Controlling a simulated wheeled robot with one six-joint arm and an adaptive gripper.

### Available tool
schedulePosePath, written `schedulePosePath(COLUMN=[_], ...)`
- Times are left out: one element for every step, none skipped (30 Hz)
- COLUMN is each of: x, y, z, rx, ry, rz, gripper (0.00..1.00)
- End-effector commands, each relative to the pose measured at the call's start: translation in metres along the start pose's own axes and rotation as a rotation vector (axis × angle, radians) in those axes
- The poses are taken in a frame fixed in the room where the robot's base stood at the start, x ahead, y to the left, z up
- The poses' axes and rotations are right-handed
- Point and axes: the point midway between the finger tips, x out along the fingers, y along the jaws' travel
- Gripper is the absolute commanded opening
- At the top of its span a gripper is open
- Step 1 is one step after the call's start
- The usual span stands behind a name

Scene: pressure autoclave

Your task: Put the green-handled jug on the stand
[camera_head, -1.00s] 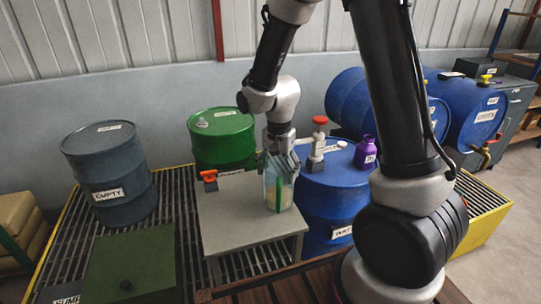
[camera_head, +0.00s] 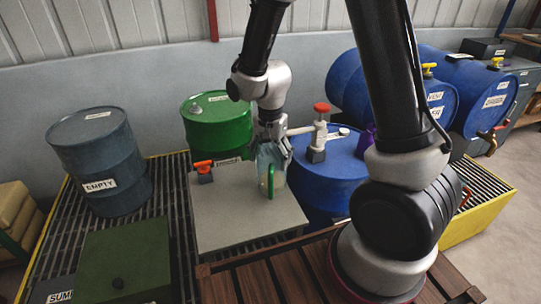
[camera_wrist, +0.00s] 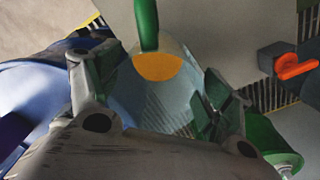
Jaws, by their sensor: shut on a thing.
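The green-handled jug (camera_head: 263,178) is a clear, pale-blue vessel with a green handle (camera_head: 271,181). In the head view it is upright at the right side of the grey stand (camera_head: 225,215). Whether its base touches the stand or hangs above it, I cannot tell. My gripper (camera_head: 272,143) is shut on the jug's upper part from above. In the wrist view the jug (camera_wrist: 150,95) is between the fingers of my gripper (camera_wrist: 155,88), with its handle (camera_wrist: 147,22) at the top and an orange-yellow patch inside. The fingers partly hide its rim.
A red-handled valve (camera_head: 320,130) on a blue drum (camera_head: 325,180) is close right of my gripper. An orange-handled valve (camera_head: 203,170) is at the stand's back left. A green drum (camera_head: 217,125) stands behind. The stand's front and left are clear.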

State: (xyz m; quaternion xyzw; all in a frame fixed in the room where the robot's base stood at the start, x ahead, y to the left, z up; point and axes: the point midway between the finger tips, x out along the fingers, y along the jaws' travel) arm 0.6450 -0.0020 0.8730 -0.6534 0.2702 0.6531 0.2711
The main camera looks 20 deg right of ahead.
Motion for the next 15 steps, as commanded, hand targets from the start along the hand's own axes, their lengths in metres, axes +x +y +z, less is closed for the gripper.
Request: schedulePosePath(x=[0.0017,0.0027,0.0023,0.0023,0.0022,0.0022,0.0022,0.0022,0.0021,0.0021,0.0021,0.0021,0.0021,0.0021,0.002], y=[0.0001,0.0001,0.0001,0.0001,0.0002,0.0002,0.0002,0.0002,0.0002,0.0002,0.0002,0.0002,0.0002,0.0001,0.0001], z=[0.0,0.0,0.0,0.0,0.0,0.0,0.0,0.0,0.0,0.0,0.0,0.0,0.0,0.0,0.0], rx=[0.0,0.0,0.0,0.0,0.0,0.0,0.0,0.0,0.0,0.0,0.0,0.0,0.0,0.0,0.0], ry=[0.0,0.0,0.0,0.0,0.0,0.0,0.0,0.0,0.0,0.0,0.0,0.0,0.0,0.0,0.0], rz=[0.001,0.001,0.0,0.0,0.0,0.001,0.0,0.0,0.0,0.001,0.0,0.0,0.001,0.0,0.0], gripper=[0.3,0.3,0.87,0.92,0.98,1.0,1.0,1.0,1.0,1.0,1.0,1.0,1.0,1.0,1.0])
